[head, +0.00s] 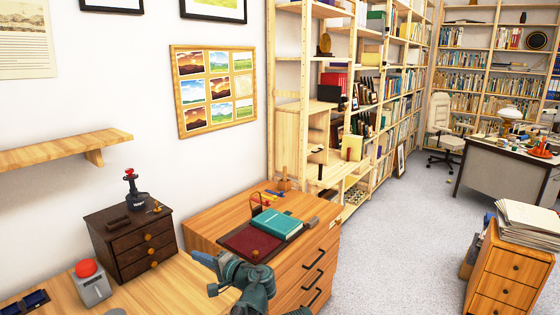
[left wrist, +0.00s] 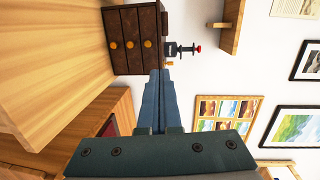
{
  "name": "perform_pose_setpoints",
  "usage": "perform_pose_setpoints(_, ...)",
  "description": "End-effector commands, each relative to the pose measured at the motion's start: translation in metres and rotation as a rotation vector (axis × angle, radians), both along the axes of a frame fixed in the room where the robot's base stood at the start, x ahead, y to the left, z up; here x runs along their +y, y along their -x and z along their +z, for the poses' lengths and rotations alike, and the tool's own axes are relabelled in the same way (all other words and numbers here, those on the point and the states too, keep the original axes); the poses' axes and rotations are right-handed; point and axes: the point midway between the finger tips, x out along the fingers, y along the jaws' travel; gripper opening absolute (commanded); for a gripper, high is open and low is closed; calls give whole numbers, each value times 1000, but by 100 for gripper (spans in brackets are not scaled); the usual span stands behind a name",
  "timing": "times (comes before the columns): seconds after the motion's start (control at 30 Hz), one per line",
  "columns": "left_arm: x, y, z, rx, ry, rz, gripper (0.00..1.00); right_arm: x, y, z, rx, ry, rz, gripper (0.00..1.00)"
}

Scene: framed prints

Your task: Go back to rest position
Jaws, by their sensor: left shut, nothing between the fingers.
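My left gripper (head: 202,258) is in the lower middle of the head view, in front of the wooden cabinet and desk. In the left wrist view its blue fingers (left wrist: 160,95) lie together, shut with nothing between them. The fingers point toward the small dark drawer box (left wrist: 135,42), which appears sideways in that view. The gripper is apart from the box. My right gripper is not in view.
The drawer box (head: 130,243) bears a black device with a red knob (head: 132,187). A red-button box (head: 91,281) stands left of it. A teal book (head: 277,223) lies on the wooden cabinet (head: 210,226). A shelf (head: 65,151) juts from the wall. Grey floor (head: 390,240) is open at right.

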Motion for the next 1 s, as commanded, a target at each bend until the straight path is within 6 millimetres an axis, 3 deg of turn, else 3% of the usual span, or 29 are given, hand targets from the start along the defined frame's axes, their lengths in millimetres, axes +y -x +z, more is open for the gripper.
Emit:
perform_pose_setpoints(0.27, 18, 23, -37, 47, 173, 62, 0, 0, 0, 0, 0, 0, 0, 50)
perform_pose_setpoints(0.57, 30, 76, -111, 147, 545, 185, 0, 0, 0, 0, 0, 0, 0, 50)
perform_pose_setpoints(0.73, 13, 120, -159, 231, 865, 276, 0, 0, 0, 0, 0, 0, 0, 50)
perform_pose_setpoints(1.0, -26, 161, -189, 319, 1201, 349, 0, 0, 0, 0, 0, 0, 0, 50)
